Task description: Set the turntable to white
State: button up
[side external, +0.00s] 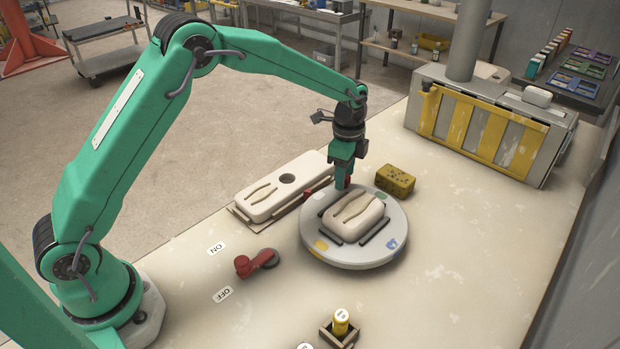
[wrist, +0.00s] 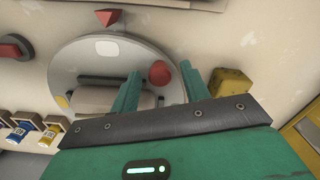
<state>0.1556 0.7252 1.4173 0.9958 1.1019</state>
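The round grey turntable (side external: 352,262) carries a cream grooved block (side external: 362,210) between dark bars. Its rim has a yellow patch (side external: 321,245), a blue patch (side external: 392,243) and a green patch (side external: 379,195). In the wrist view, a white patch (wrist: 107,47) lies on the turntable (wrist: 68,72) directly in front of the fixed red pointer (wrist: 108,17), lined up with its tip. A red knob (wrist: 160,74) stands at the turntable's edge. My gripper (wrist: 160,84) is open, low over the far rim, with the knob showing between its fingers. Whether a finger touches it, I cannot tell.
A red lever switch (side external: 256,263) sits near ON and OFF labels. A yellow bottle (side external: 341,321) stands in a holder in front.

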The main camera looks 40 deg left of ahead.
notch_tip(320, 180, up, 8)
jog(key=shift+f, duration=0.25)
jog(key=shift+r, duration=0.15)
dwell(0.3)
jog(key=shift+s+r, duration=0.1)
jog(key=shift+s+a+r, duration=0.1)
jog(key=shift+r, duration=0.2)
jog(key=s+a+r+n+t, duration=0.1)
jog(key=s+a+r+n, duration=0.15)
jog(key=s+r, duration=0.4)
jog(key=s+a+r+n+t, duration=0.2)
jog(key=s+r+n, duration=0.25)
jog(key=s, duration=0.25)
jog(key=s+a+n+t, duration=0.1)
jog(key=s+a+n, duration=0.1)
jog(key=s, duration=0.7)
jog(key=s+a+f+n+t, duration=0.1)
jog(key=s+n, duration=0.4)
jog(key=s, duration=0.4)
jog(key=shift+a+t, duration=0.3)
jog(key=shift+a, duration=0.1)
